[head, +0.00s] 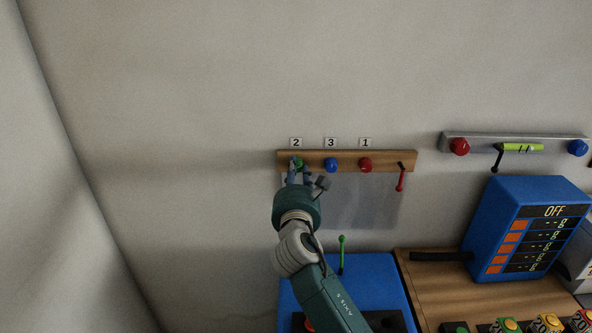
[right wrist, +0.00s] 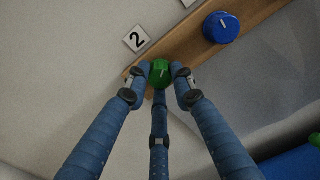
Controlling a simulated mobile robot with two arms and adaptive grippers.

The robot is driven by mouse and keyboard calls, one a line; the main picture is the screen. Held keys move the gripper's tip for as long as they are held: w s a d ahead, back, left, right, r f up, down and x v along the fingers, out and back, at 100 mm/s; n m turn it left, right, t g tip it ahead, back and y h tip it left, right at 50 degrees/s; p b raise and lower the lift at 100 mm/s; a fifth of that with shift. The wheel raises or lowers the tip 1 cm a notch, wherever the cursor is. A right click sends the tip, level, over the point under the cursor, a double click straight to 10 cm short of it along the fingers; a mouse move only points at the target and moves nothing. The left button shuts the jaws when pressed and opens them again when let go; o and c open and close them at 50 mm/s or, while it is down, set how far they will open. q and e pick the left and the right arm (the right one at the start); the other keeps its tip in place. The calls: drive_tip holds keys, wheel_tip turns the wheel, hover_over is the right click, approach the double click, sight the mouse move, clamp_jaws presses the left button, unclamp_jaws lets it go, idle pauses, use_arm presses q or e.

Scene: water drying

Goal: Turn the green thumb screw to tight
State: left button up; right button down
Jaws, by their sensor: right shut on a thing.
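The green thumb screw (head: 298,163) is at the left end of a wooden strip (head: 390,160) on the wall, under a label "2" (head: 296,142). My right gripper (head: 296,170) reaches up to it and is shut on it. In the right wrist view the fingers of the gripper (right wrist: 160,76) sit around the green screw (right wrist: 160,70), one on each side and one below. A light mark on the screw's face runs near upright, with a slight tilt. My left gripper is not in view.
A blue knob (head: 331,165) and a red knob (head: 365,165) sit to the right on the strip, then a red lever (head: 401,178). Below are a blue box with a green lever (head: 342,250) and a blue display unit reading "OFF" (head: 520,225). The wall at left is bare.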

drive_tip(key=shift+r+m, duration=0.3)
drive_tip(key=shift+m, duration=0.45)
drive_tip(key=shift+r+m, duration=0.25)
drive_tip(key=shift+m, duration=0.5)
drive_tip(key=c, duration=1.6)
unclamp_jaws()
drive_tip(key=shift+o, duration=0.7)
drive_tip(key=shift+d+f, duration=0.15)
drive_tip(key=shift+f, duration=0.1)
drive_tip(key=s, duration=1.2)
